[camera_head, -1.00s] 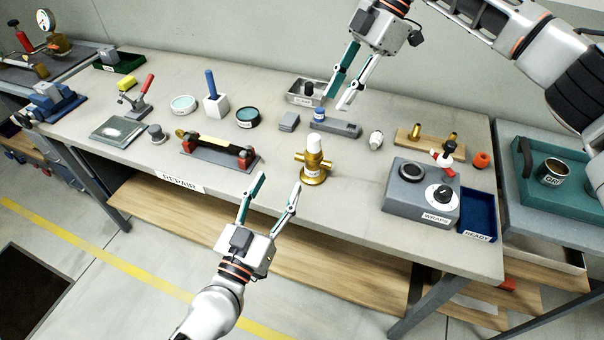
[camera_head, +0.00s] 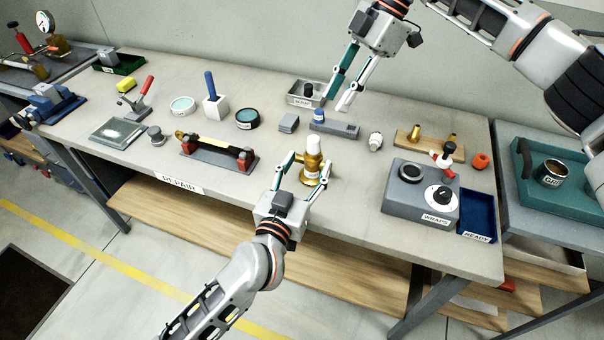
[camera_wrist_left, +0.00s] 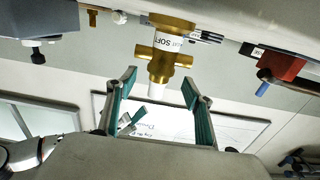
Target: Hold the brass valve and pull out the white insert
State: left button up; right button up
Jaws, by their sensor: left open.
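The brass valve (camera_head: 312,178) stands upright near the front edge of the bench. The white insert (camera_head: 313,144) sticks out of its top. My left gripper (camera_head: 311,160) is open, with one finger on each side of the valve; contact is not clear. The left wrist view shows the valve upside down: the brass body (camera_wrist_left: 172,70) with a white label, and the insert (camera_wrist_left: 156,90) between the open fingers (camera_wrist_left: 158,84). My right gripper (camera_head: 336,103) is open and empty, above the back of the bench.
A grey WRAPS box (camera_head: 410,200) and a blue READY tray (camera_head: 481,214) stand at right. A red-ended fixture (camera_head: 215,153) lies to the left.

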aim_at(311, 159)
pick_arm(q)
jog(key=shift+x, duration=2.3)
grip_shut()
